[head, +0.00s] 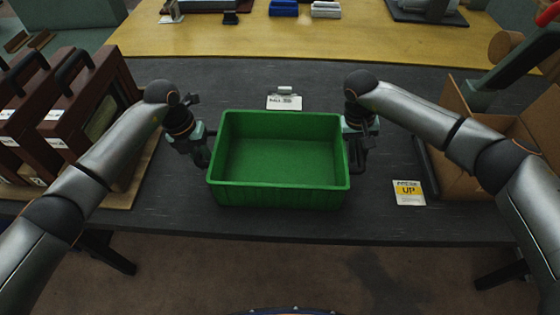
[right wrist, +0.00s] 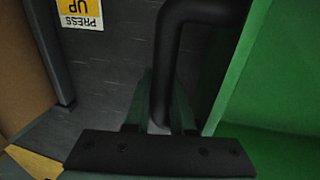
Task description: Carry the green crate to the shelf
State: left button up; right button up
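The green crate (head: 280,160) sits upright and empty on the dark tabletop, near its front edge. It has a black handle on each side. My left gripper (head: 203,152) is at the crate's left side, by the handle there; its fingers are too small and dark to tell open from shut. My right gripper (head: 358,158) is at the right side. In the right wrist view, the black handle (right wrist: 165,60) runs between the fingers of my right gripper (right wrist: 160,108) and fills the gap, with the crate wall (right wrist: 270,75) beside it.
Dark red cases (head: 85,110) with black handles stand at the left. An open cardboard box (head: 475,150) is at the right, with a "PRESS UP" card (head: 408,193) near it. A white label (head: 285,102) lies behind the crate. A yellow table (head: 290,38) stands beyond.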

pick_arm(q)
grip_shut()
pick_arm(e)
grip_shut()
pick_arm(q)
jog(key=shift+r, duration=0.1)
pick_arm(e)
jog(key=shift+r, duration=0.1)
dwell(0.6)
